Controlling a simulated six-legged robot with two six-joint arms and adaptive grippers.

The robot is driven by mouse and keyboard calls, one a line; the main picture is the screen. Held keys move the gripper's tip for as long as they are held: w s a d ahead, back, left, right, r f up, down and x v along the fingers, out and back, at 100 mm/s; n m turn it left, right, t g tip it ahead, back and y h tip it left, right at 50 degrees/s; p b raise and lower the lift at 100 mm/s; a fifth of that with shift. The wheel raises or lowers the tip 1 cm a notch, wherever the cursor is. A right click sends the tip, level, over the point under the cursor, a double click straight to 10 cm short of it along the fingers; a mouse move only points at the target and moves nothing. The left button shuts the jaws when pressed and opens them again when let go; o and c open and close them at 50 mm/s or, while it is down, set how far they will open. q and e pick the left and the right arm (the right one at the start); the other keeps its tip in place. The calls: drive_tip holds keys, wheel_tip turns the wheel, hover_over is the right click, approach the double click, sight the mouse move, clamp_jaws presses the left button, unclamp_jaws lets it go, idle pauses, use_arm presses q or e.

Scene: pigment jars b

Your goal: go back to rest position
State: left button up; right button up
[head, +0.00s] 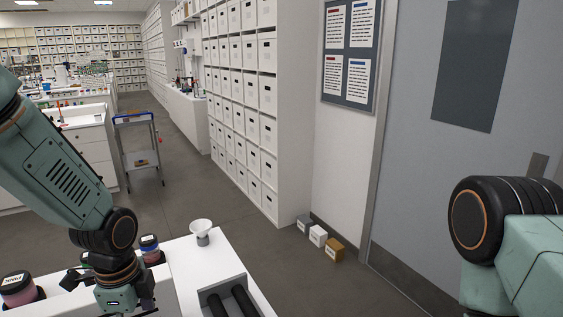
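My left arm comes in from the left and bends down at the wrist over the white table (190,262). My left gripper (125,298) is low in the picture above the table. Its fingertips are cut off or hidden, so I cannot tell whether it is open or holds anything. My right arm shows at the right edge in front of the grey door. My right gripper is out of view.
A jar labelled pink (18,288), a blue-banded jar (149,243), a white funnel (201,227) and a grey holder with black rollers (245,303) are on the table. Small boxes (318,235) stand on the floor by the shelves. A cart (139,150) stands farther back.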

use_arm(q)
wheel_tip(320, 180, down, 10)
drive_tip(key=shift+w+f, duration=0.1)
drive_tip(key=shift+f, duration=0.05)
drive_tip(key=shift+f+n, duration=0.15)
drive_tip(key=shift+n, duration=0.65)
